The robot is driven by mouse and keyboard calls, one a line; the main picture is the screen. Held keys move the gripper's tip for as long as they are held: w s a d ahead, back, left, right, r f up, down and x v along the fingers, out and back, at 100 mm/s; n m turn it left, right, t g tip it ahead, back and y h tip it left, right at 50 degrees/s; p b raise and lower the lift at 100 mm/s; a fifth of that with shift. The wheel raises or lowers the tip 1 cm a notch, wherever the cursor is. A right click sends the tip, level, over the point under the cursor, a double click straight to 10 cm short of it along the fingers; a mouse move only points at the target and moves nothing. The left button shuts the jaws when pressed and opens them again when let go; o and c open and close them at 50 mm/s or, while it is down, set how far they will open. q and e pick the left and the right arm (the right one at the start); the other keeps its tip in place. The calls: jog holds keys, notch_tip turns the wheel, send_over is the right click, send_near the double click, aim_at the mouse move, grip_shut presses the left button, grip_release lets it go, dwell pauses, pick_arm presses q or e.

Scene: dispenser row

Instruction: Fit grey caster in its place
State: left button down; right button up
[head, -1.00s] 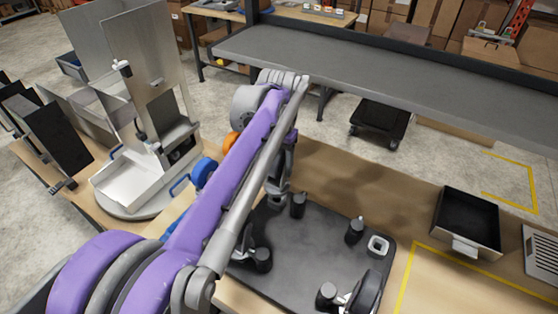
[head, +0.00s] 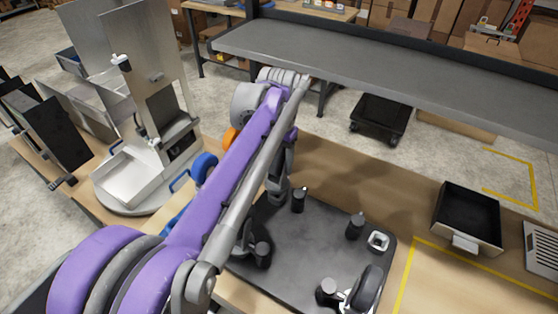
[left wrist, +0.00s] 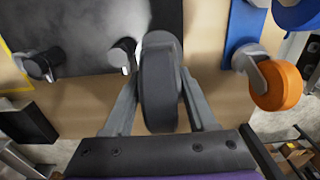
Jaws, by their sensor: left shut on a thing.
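The grey caster (left wrist: 158,88) has a dark grey wheel and sits between the two fingers of my left gripper (left wrist: 160,105) in the left wrist view. The gripper is shut on its wheel. In the head view my purple arm hides most of this gripper (head: 278,182), which is by the far left edge of a black plate (head: 310,240). The plate has several short black posts, one (head: 299,200) near the gripper, and a pale square fitting (head: 378,241). A dark-wheeled caster (head: 367,290) stands at its near right. My right gripper is not in view.
An orange caster (left wrist: 275,85) lies on a blue strip right of the gripper in the left wrist view. A black open bin (head: 468,218) stands right of the plate. A metal dispenser (head: 150,110) stands at the left. A grey shelf (head: 380,70) crosses the back.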

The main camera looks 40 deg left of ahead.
aim_at(279, 149)
pick_arm(q)
jog(key=shift+f+b, duration=0.9)
jog(key=shift+f, duration=0.95)
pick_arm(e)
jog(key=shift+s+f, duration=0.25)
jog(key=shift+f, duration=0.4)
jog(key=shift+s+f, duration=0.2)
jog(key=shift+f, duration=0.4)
pick_arm(q)
jog(key=shift+c, duration=0.6)
grip_release()
notch_tip(279, 149, up, 11)
jog(key=shift+f+p, duration=0.1)
jog(key=shift+p, duration=0.3)
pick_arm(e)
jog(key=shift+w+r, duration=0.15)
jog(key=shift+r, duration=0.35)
pick_arm(q)
jog(key=shift+s, duration=0.1)
